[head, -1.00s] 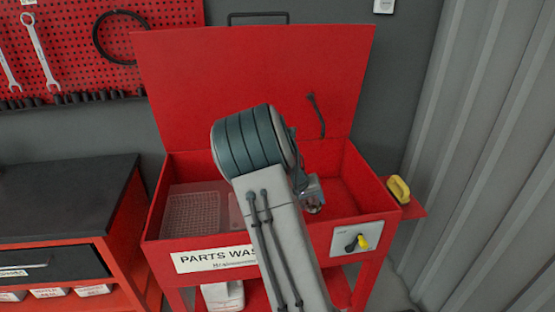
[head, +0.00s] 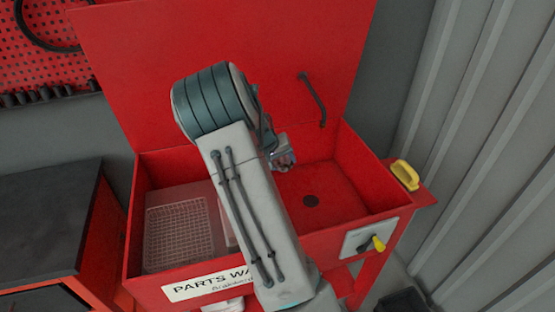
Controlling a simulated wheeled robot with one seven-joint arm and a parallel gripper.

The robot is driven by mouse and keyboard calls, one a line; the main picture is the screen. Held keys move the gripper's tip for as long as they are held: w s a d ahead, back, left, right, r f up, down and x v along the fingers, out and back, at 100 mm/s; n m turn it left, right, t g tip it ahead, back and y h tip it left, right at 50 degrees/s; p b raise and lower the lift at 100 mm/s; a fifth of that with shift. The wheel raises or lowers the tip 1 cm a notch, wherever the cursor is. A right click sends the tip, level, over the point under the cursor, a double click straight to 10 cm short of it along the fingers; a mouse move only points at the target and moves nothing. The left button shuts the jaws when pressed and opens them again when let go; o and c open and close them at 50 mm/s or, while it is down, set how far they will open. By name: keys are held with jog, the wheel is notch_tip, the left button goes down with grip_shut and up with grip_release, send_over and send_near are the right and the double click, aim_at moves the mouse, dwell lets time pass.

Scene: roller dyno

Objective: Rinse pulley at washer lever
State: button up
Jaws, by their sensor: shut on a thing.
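The red parts washer (head: 385,212) stands open in front of me with its lid raised. My gripper (head: 284,160) is over the basin, partly hidden behind my own arm. It is shut on a small silvery piece, which I take for the pulley (head: 288,159); its shape is hard to make out. A dark spout hose (head: 314,100) hangs at the lid, up and right of my gripper. The washer lever (head: 378,243) has a yellow tip and sits on a grey plate at the front right.
A mesh tray (head: 180,232) lies in the basin's left part. A dark-topped cabinet (head: 45,215) stands at left, and a corrugated wall (head: 490,150) rises at right. The basin's right part is clear.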

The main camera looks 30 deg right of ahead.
jog(key=w+d+f, duration=0.1)
jog(key=d+f, duration=0.1)
jog(key=d, duration=1)
jog(key=shift+w+d+f, duration=0.3)
jog(key=shift+w+d, duration=0.1)
jog(key=shift+s+b, duration=0.15)
jog(key=shift+b, duration=0.15)
jog(key=shift+s+d, duration=0.1)
jog(key=shift+s, duration=0.35)
jog(key=shift+w, duration=0.25)
jog(key=shift+w+b, duration=0.3)
jog(key=shift+w, duration=0.05)
jog(key=shift+s, duration=0.15)
dwell(0.3)
